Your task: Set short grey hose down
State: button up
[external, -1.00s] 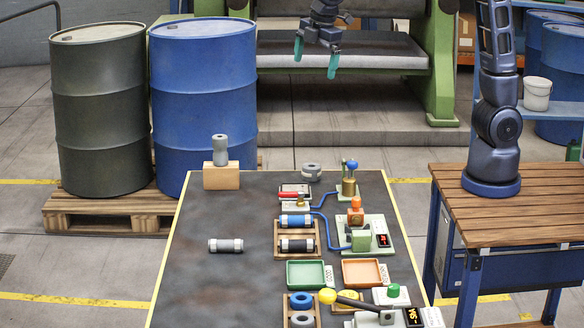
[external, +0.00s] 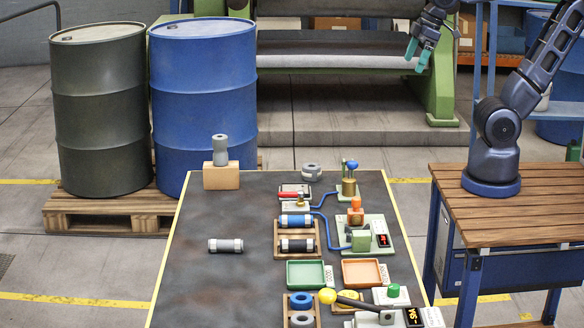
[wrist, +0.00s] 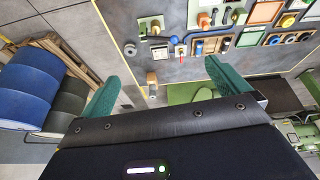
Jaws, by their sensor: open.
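A short grey hose piece with dark ends (external: 226,245) lies on its side on the bare left part of the dark table. Another grey piece, waisted in shape (external: 220,150), stands upright on a tan block (external: 222,177) at the table's back left corner. I cannot tell for sure which of them is the named hose. My gripper (external: 416,55) is open and empty, high above the floor behind the table's right side, well apart from both. In the wrist view my two green fingers (wrist: 163,72) are spread, with nothing between them.
A wooden rack (external: 279,246) holds a blue and a black hose. A green tray (external: 306,287), an orange tray (external: 347,284) and a yellow-knobbed lever (external: 328,296) crowd the table's right side. The table's left side is mostly clear. Barrels (external: 204,110) stand behind.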

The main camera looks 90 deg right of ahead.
jog(key=shift+s+d+f+m, duration=0.15)
jog(key=shift+s+f, duration=0.15)
jog(key=shift+s, duration=0.2)
jog(key=shift+s+f+m, duration=0.2)
jog(key=shift+s+f, duration=0.1)
jog(key=shift+s, duration=0.25)
jog(key=shift+s+d+f+m, duration=0.15)
jog(key=shift+s+f, duration=0.15)
jog(key=shift+s, duration=0.2)
